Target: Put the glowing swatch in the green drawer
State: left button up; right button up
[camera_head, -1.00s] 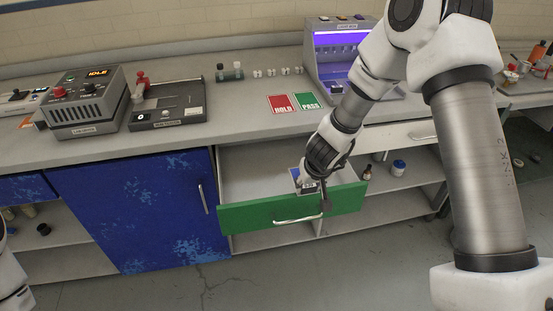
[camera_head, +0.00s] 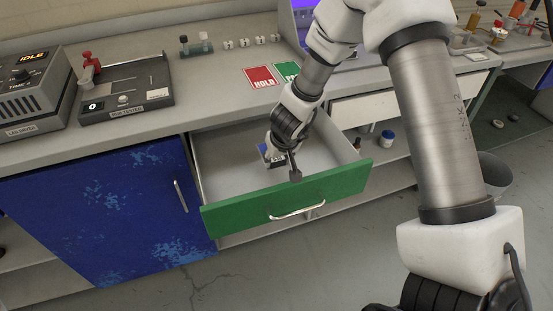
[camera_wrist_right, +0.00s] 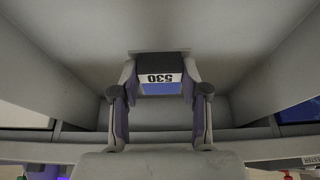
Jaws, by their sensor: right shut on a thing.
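The green drawer (camera_head: 240,213) is pulled out of the bench, and its grey inside (camera_head: 325,160) is open from above. My right gripper (camera_head: 279,160) is down inside the drawer space, behind the green front. It is shut on the swatch (camera_head: 268,151), a small piece with blue and a dark edge. In the right wrist view my right gripper (camera_wrist_right: 160,108) has the swatch (camera_wrist_right: 160,88) between its fingers. A white label on it reads 530, upside down. The drawer floor lies close beyond it; I cannot tell whether they touch. No glow shows. My left gripper is not in view.
Red HOLD (camera_head: 262,78) and green PASS (camera_head: 289,72) cards lie on the bench. A tester (camera_head: 125,90) and a dryer (camera_head: 30,92) stand to the left. A blue cabinet door (camera_head: 100,210) is left of the drawer. The drawer's right side is empty.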

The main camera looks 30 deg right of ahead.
jog(key=shift+r, duration=0.1)
jog(key=shift+s+r, duration=0.1)
jog(key=shift+s, duration=0.05)
jog(key=b, duration=0.4)
send_over(277, 180)
jog(key=s, duration=0.1)
notch_tip(277, 180, down, 6)
jog(key=shift+a+r, duration=0.15)
jog(key=shift+s+f+b, duration=0.15)
jog(key=shift+f+b, duration=0.35)
jog(key=shift+f, duration=0.15)
jog(key=o, duration=1.2)
